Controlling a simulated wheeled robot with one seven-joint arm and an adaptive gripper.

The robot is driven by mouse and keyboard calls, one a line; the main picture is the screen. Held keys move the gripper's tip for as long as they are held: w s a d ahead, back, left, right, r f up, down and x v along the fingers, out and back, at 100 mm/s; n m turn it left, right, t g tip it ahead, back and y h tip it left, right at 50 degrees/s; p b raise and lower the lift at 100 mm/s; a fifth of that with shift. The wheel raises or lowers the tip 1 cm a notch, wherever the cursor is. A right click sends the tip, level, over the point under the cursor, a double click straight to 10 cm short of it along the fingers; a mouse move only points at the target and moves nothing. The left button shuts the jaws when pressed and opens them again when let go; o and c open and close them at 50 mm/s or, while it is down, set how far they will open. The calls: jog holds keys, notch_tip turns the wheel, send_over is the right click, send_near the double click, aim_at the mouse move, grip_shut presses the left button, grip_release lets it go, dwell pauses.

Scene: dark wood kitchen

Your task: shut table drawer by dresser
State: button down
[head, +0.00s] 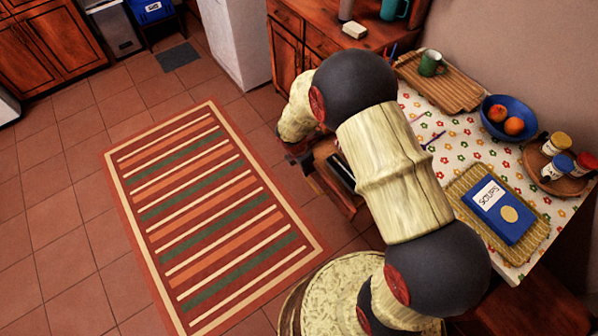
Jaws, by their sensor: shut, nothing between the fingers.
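The table drawer (326,153) is wooden and stands pulled out from the left side of the table, by the dresser (287,51). Dark slots or items show inside it. My arm crosses over the table and hides part of the drawer and the table edge. My gripper (311,180) is partly hidden by my wrist and points down at the outer left end of the drawer. It is shut and holds nothing. I cannot tell whether it touches the drawer front.
A striped rug (200,200) covers open tiled floor to the left.

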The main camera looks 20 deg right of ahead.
jog(key=w+d+p, duration=0.2)
jog(key=d, duration=0.4)
jog(key=w+d+p, duration=0.3)
jog(key=d, duration=0.4)
jog(key=w+d+p, duration=0.2)
jog(key=d+p, duration=0.1)
jog(key=d, duration=0.4)
jog(key=shift+w+d, duration=0.25)
